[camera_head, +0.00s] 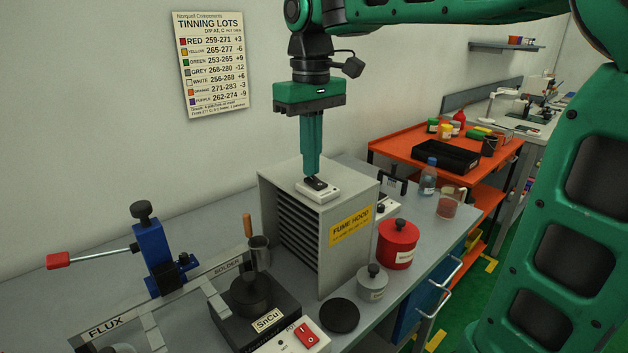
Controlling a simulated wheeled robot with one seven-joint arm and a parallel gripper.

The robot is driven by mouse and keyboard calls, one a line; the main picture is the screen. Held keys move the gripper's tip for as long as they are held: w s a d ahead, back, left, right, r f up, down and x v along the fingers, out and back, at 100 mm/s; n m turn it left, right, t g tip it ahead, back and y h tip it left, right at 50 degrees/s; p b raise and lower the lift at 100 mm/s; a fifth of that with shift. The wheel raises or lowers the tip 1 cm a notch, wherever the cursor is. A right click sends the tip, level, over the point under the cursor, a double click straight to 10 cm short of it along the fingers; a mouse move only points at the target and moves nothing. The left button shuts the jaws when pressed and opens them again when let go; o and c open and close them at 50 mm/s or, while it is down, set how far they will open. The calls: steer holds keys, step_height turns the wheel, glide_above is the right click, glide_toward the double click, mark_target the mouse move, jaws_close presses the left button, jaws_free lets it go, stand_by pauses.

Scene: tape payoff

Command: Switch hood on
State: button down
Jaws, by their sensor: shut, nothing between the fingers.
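The fume hood (345,232) is a grey box with dark slats on its front-left side and a yellow FUME HOOD label. A small white switch plate (322,194) with a black rocker sits on its top. My gripper (316,176) points straight down over the plate, its teal fingers shut together with nothing between them. The fingertips are at the black rocker and partly hide it. I cannot tell whether they touch it or which way the rocker is tipped.
In front of the hood stand a SnCu solder pot (252,294), a red rocker switch box (306,335), a black disc (340,316), a grey lidded jar (372,283) and a red canister (397,244). A blue clamp (157,255) with a red-tipped lever is at left. An orange cart (405,144) stands behind.

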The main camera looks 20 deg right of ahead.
steer(key=shift+f, duration=0.4)
steer(key=shift+r, duration=0.1)
steer(key=shift+a+r, duration=0.1)
steer(key=shift+r, duration=3.3)
